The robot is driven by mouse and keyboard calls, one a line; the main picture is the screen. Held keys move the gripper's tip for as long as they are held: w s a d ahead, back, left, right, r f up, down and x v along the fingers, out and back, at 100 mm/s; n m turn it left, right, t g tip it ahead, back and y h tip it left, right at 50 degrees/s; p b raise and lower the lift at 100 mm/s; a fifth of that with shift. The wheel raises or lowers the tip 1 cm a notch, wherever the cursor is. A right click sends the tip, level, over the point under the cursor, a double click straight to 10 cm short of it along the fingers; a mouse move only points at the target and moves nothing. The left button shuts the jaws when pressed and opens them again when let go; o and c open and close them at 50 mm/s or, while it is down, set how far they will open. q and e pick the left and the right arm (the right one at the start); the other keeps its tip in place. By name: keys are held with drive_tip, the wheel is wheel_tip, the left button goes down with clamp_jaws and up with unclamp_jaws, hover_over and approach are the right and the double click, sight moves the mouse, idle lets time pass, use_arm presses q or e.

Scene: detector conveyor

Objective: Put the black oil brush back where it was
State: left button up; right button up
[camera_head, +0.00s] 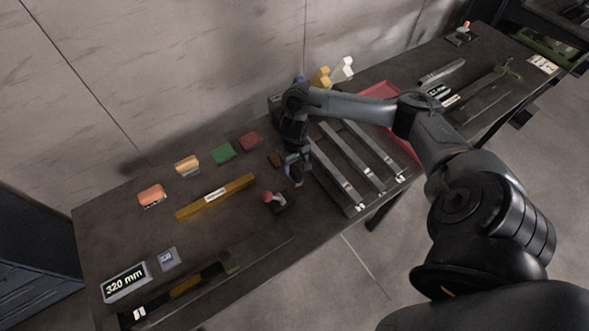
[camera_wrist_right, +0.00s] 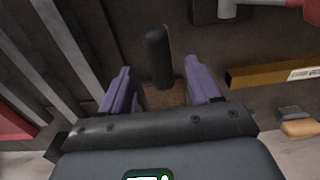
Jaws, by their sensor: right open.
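My right gripper (camera_head: 293,172) hangs over the table, just left of the long grey bars. It also shows in the right wrist view (camera_wrist_right: 158,82), with its two purple fingers apart. Between and just beyond the fingers is a dark handle (camera_wrist_right: 158,55), which looks like the black oil brush. A brown block-like part (camera_wrist_right: 165,97) shows at the near end of that handle; I cannot tell whether the two are joined. The gripper hides most of this spot in the head view. My left gripper is not in view.
Three grey bars (camera_head: 347,163) lie right of the gripper beside a red tray (camera_head: 403,146). A red-knobbed device (camera_head: 268,197) stands close in front. Red (camera_head: 251,141) and green (camera_head: 223,153) blocks and a yellow bar (camera_head: 216,197) lie to the left.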

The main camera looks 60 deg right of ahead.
wheel_tip(320, 180, up, 5)
drive_tip(key=shift+r+p, duration=0.15)
drive_tip(key=shift+p, duration=0.8)
